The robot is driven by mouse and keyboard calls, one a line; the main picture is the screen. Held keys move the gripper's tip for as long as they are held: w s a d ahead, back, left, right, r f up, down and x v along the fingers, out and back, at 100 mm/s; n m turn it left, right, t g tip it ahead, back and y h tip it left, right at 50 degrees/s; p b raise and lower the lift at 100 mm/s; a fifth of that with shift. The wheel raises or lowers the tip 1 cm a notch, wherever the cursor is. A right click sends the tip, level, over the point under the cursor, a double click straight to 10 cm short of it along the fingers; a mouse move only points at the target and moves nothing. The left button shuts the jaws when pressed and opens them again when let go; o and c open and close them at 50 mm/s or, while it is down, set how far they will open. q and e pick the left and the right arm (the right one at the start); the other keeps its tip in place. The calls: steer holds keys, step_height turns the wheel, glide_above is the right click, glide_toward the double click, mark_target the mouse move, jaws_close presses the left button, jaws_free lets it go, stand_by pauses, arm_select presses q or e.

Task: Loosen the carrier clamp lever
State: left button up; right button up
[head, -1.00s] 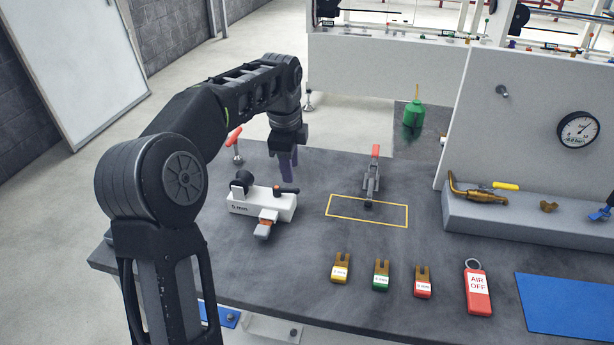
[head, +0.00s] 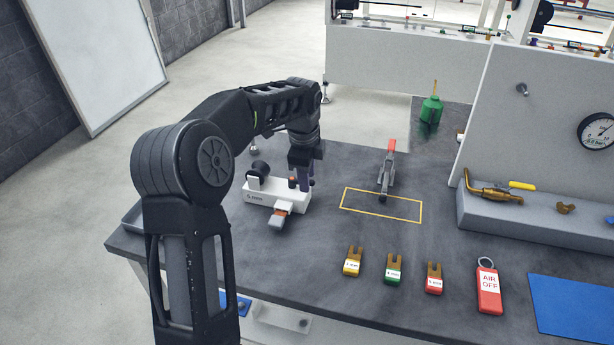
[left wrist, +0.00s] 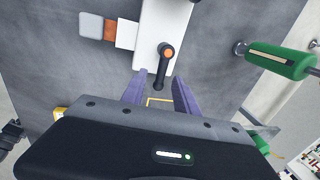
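The carrier (head: 262,190) is a white block on the dark bench, with a black knob at its left end and a grey-and-orange tab at its front. It also shows at the top of the left wrist view (left wrist: 150,22). Its clamp lever (left wrist: 162,68) is black with an orange pivot cap; its free end points down toward my gripper. My left gripper (left wrist: 158,88) is open, with purple fingers on either side of the lever's free end. No contact can be made out. In the head view the left gripper (head: 306,185) hides part of the lever. My right gripper is out of view.
A yellow outline (head: 381,205) and a red-handled toggle clamp (head: 387,170) are right of the carrier. Yellow, green (head: 393,268) and red tags and an AIR OFF tag (head: 488,287) lie in front. Bare bench lies between.

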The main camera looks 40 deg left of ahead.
arm_select(q)
steer(key=shift+f, duration=0.35)
jaws_close()
stand_by(0.4)
